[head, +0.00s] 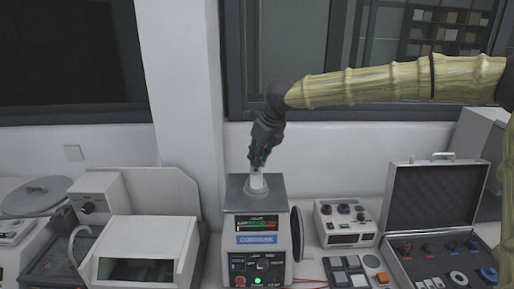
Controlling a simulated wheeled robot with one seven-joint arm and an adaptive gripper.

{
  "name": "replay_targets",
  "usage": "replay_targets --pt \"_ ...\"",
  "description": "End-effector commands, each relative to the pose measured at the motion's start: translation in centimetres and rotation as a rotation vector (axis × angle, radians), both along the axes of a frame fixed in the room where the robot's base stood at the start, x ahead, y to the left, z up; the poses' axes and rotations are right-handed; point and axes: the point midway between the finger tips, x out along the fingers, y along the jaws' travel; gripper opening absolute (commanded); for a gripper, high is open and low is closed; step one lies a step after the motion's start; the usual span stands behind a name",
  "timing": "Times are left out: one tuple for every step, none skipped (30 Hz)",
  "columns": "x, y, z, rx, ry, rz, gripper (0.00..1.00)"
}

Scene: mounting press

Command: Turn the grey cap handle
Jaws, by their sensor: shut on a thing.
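The mounting press (256,240) is a light grey box with a dark top, a small lit display and a green lit button on its front. The grey cap handle (258,182) stands up from the middle of its top and looks pale. My gripper (257,166) reaches down from above and is shut on the upper part of the handle. The fingers hide the handle's top, and the exact contact is too small to make out.
A dark round wheel (296,234) is on the press's right side. A small control box (346,222) and an open case (435,225) of parts stand to the right. A white machine (135,255) stands close on the left. A wall rises behind.

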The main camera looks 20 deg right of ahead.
Motion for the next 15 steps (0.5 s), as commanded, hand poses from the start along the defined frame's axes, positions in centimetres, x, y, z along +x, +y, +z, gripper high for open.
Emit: replay_targets --pt "0.24 -0.2 0.43 0.005 -0.003 0.039 0.0" --pt "0.27 -0.22 0.4 0.004 -0.003 0.067 0.0" --pt "0.32 -0.26 0.41 0.004 -0.006 0.106 0.0" --pt "0.34 -0.31 0.34 0.005 -0.005 0.133 0.0" --pt "0.33 -0.31 0.27 0.005 -0.004 0.161 0.0" --pt "0.36 -0.28 0.28 0.005 -0.005 0.201 0.0" --pt "0.38 -0.29 0.25 0.004 -0.006 0.229 0.0" --pt "0.38 -0.33 0.18 0.004 -0.005 0.257 0.0" --pt "0.42 -0.37 0.18 0.004 -0.004 0.295 0.0" --pt "0.46 -0.4 0.21 0.004 -0.006 0.323 0.0" --pt "0.47 -0.42 0.17 0.003 -0.006 0.351 0.0" --pt "0.47 -0.39 0.14 0.004 -0.005 0.388 0.0" --pt "0.48 -0.4 0.14 0.003 -0.005 0.416 0.0" --pt "0.51 -0.43 0.16 0.003 -0.005 0.443 0.0" --pt "0.56 -0.42 0.17 0.003 -0.005 0.477 0.0"
